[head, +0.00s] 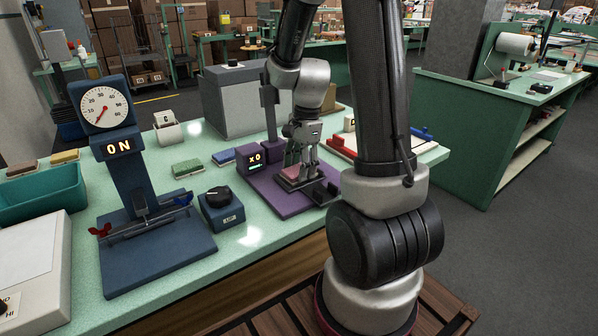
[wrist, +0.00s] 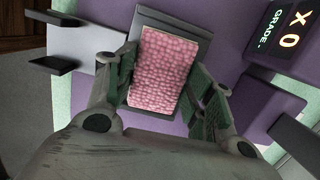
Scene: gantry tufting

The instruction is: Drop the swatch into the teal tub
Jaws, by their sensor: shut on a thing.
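The pink, bumpy swatch (wrist: 163,72) lies over a dark plate on the purple grading stand. In the head view only a small pink edge of the swatch (head: 291,172) shows beneath my gripper. My gripper (head: 298,174) points down over the stand, its fingers on both sides of the swatch and shut on it. Whether the swatch is clear of the plate cannot be told. The teal tub (head: 45,190) is at the far left of the table, well away from my gripper; its inside is only partly seen.
The purple stand (head: 268,198) has a display reading "X0". Between it and the tub stand a blue dial box (head: 220,210), a green block (head: 186,168) and a tall blue gauge machine (head: 130,180) reading "ON". A grey bin (head: 232,100) stands behind.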

